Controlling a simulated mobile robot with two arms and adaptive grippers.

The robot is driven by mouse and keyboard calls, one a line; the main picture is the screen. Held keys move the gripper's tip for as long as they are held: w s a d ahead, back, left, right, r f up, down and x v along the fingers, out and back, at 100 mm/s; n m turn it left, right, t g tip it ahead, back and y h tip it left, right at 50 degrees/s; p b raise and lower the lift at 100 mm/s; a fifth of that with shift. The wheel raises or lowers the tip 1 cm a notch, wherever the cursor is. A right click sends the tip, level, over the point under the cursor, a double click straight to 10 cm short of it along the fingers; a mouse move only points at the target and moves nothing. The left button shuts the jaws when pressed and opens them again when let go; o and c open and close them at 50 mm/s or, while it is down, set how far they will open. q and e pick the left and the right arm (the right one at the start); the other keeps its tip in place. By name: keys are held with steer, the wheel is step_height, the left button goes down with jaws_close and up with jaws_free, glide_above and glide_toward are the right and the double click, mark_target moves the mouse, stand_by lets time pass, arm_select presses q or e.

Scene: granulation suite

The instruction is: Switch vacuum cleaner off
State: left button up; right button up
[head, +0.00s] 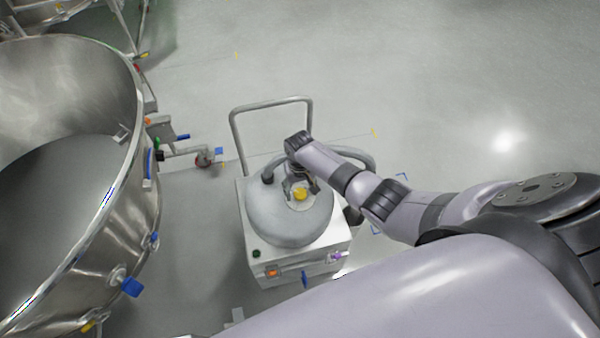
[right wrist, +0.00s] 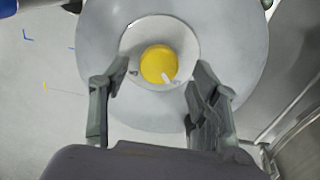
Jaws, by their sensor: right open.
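The vacuum cleaner (head: 290,215) stands on the floor, with a round grey top on a white box base. A round yellow knob (head: 300,194) sits in the middle of its top. In the right wrist view the yellow knob (right wrist: 159,65) has a small white mark at its lower right edge and sits on a pale disc. My right gripper (head: 299,190) is open above the vacuum's top. In the right wrist view its fingers (right wrist: 160,85) are spread to either side of the knob, apart from it. My left gripper is not in view.
A large steel vessel (head: 140,190) with blue-handled fittings stands to the left. The vacuum's push handle (head: 270,103) rises behind its top. An orange switch (head: 272,272) and a purple fitting (head: 337,257) are on its front. The floor beyond is clear.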

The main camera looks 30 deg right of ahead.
mark_target(300, 193)
step_height(300, 193, up, 10)
steer(key=shift+r, duration=0.2)
steer(key=shift+s, duration=0.1)
stand_by(0.6)
